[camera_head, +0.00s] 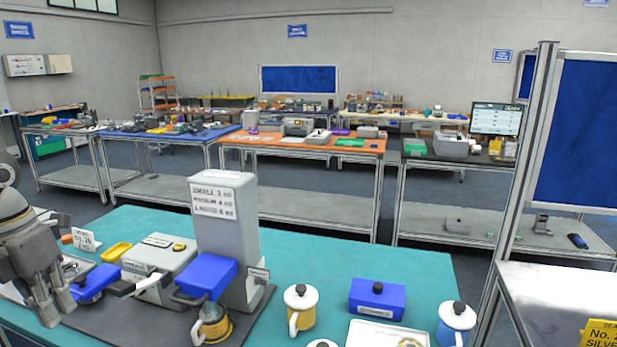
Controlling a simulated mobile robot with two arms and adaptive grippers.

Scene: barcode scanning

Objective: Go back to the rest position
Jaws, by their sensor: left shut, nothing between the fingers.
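My left gripper (57,312) is at the left edge of the head view, pointing down, with its fingers shut and nothing between them. It hangs over the left part of the teal table (385,262), in front of a blue-handled item (95,283). My right gripper is not in view. I cannot make out a barcode scanner for certain.
A tall grey dispenser (228,215) with a label stands mid-table beside a grey box machine (160,262). A yellow mug (301,308), a blue lidded box (377,298) and a blue mug (455,322) stand to the right. A metal post (520,170) rises at right.

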